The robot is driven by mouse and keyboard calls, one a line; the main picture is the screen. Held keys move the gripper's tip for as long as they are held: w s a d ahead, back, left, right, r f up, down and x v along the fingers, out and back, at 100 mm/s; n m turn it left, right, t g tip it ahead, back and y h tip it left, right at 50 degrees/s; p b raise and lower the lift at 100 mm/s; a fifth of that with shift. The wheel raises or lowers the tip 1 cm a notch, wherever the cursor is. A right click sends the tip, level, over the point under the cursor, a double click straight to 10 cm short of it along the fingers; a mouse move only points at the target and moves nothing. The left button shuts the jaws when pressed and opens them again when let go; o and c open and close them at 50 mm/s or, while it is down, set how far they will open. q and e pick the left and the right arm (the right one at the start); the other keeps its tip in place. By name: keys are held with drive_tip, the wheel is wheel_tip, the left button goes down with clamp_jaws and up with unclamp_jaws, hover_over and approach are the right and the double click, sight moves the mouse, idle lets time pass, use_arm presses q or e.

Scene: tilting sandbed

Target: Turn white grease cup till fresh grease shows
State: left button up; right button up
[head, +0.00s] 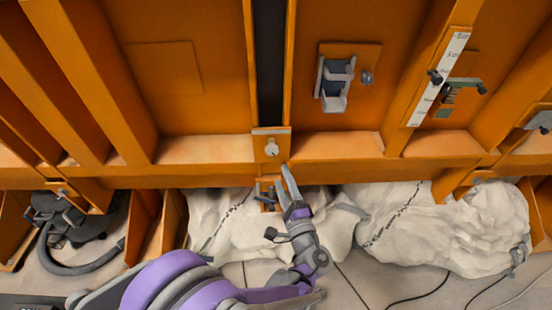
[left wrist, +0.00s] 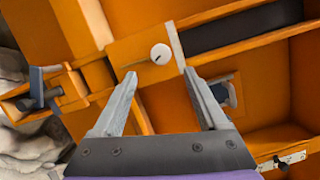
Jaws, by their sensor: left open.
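The white grease cup (head: 271,148) is a small round knob on an orange plate (head: 262,133) at the lower end of a dark vertical slot. It also shows in the left wrist view (left wrist: 161,54), just beyond and between the fingertips. My left gripper (head: 287,180) is below and slightly right of the cup, pointing up at it. In the left wrist view its two fingers (left wrist: 160,76) are spread with nothing between them. They look apart from the cup. I cannot make out any grease around the cup. My right gripper is not in view.
A grey bracket (head: 335,84) is on the orange panel at upper right. A white scale strip (head: 439,80) stands farther right. Pale crumpled sheeting (head: 440,225) lies below the frame, with black cables on the tiled floor. A dark hose (head: 75,262) lies at left.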

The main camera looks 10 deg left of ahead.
sight(273, 151)
use_arm(q)
wheel_tip(273, 151, up, 7)
drive_tip(key=a+n+g+h+p, duration=0.2)
drive_tip(key=n+g+h+p, duration=0.3)
drive_tip(key=n+p, duration=0.8)
drive_tip(key=w+a+f+n+b, duration=0.1)
drive_tip(key=w, duration=0.2)
drive_tip(key=w+a+f+b, duration=0.1)
drive_tip(key=w, duration=0.2)
drive_tip(key=w+a+f+n+b, duration=0.1)
drive_tip(key=w+f, duration=0.1)
drive_tip(key=w, duration=0.1)
drive_tip(key=shift+a+n, duration=0.25)
drive_tip(key=shift+n, duration=0.05)
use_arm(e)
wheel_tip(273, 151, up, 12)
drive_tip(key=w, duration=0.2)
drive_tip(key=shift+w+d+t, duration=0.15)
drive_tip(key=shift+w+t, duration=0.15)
use_arm(q)
drive_tip(key=shift+c, duration=0.2)
clamp_jaws()
